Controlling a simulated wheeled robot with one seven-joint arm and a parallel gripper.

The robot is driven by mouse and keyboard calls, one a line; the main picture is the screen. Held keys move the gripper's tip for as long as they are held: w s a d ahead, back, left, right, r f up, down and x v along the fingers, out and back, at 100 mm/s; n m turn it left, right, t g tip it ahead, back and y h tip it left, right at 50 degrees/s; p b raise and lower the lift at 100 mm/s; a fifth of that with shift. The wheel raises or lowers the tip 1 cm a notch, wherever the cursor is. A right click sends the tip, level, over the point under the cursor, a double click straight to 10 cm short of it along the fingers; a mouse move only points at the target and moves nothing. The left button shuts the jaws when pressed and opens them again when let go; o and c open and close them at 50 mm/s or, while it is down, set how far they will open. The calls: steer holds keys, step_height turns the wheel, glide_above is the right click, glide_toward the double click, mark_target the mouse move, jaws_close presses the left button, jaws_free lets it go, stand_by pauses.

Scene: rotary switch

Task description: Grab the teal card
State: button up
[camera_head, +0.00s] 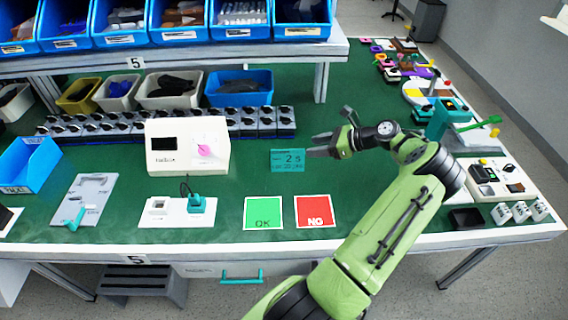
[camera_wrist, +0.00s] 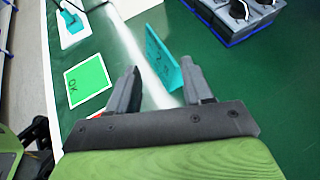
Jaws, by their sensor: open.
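The teal card (camera_head: 287,160) stands on edge on the green bench, right of the white tester box, with dark print including "2 s". In the wrist view the teal card (camera_wrist: 162,60) appears as a thin upright plate just beyond the fingertips, in line with the gap between them. My gripper (camera_head: 318,148) reaches the card's right edge from the right in the head view. In the wrist view my gripper (camera_wrist: 164,78) is open, with nothing between its fingers. The card's near end lies close to the right finger; I cannot tell whether they touch.
The white tester box (camera_head: 188,146) stands left of the card. A row of black rotary switches (camera_head: 240,122) runs behind. A green OK mat (camera_head: 263,213) and a red NG mat (camera_head: 313,211) lie in front. Blue bins (camera_head: 240,88) stand at the back.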

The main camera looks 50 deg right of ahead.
mark_target(294, 153)
steer(key=b+x, duration=0.1)
steer(key=x, duration=0.4)
steer(key=b+x, duration=0.1)
steer(key=x, duration=0.2)
steer(key=shift+w+d+f+b, duration=0.15)
steer(key=shift+w+f+b, duration=0.1)
steer(key=shift+w+b, duration=0.15)
steer(key=shift+s+r, duration=0.1)
jaws_close()
